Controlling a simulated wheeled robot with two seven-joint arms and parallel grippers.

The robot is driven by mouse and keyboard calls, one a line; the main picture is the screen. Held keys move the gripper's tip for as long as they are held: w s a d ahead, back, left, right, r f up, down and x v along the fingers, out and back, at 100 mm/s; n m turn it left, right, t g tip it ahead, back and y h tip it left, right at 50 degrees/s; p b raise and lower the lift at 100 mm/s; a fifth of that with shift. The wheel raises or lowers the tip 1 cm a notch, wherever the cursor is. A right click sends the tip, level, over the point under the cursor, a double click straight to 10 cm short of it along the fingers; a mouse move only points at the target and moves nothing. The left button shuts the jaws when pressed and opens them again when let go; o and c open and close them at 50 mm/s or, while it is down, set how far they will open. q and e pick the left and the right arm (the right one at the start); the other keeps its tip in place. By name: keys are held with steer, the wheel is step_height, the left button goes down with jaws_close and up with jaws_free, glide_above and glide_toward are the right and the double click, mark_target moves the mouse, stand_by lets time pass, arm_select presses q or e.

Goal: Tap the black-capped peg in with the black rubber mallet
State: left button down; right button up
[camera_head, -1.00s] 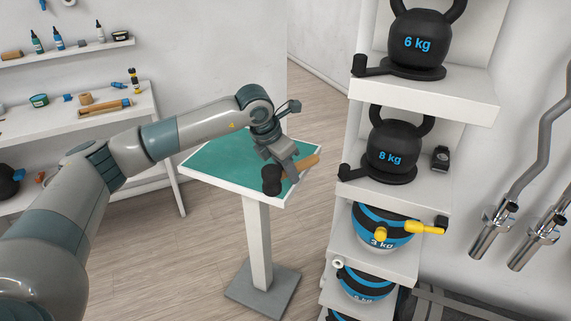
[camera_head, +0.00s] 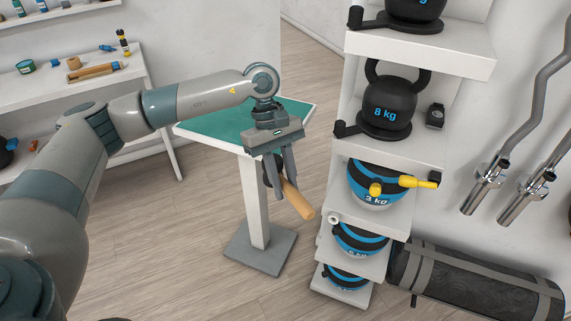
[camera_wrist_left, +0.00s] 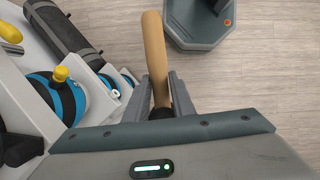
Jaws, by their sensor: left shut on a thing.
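My left gripper (camera_head: 284,192) points down in front of the small table and is shut on the rubber mallet, between head and handle. The mallet's black head (camera_head: 267,172) is partly hidden behind the fingers; its wooden handle (camera_head: 299,201) slants down to the right. In the left wrist view the handle (camera_wrist_left: 155,55) sticks out beyond the fingers. Black round ends (camera_head: 345,129) also show at the upper shelves; I cannot tell which is the task's peg. My right gripper is not in view.
The white rack (camera_head: 462,57) with kettlebells stands right of the gripper, with open floor between. The green-topped table (camera_head: 213,127) is behind it. Another yellow peg (camera_head: 375,189) and a white-ended one (camera_head: 333,218) stick out. A black roll (camera_head: 470,283) lies right of the rack.

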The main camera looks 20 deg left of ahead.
arm_select(q)
steer(key=s+m+g+y, duration=0.1)
steer(key=s+m+y, duration=0.2)
steer(key=s+m, duration=0.5)
steer(key=m, duration=0.3)
steer(key=shift+s+d+r+g+y, duration=0.15)
steer(key=shift+d+g+y, duration=0.25)
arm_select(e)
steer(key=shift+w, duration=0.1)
arm_select(q)
steer(key=shift+s, duration=0.1)
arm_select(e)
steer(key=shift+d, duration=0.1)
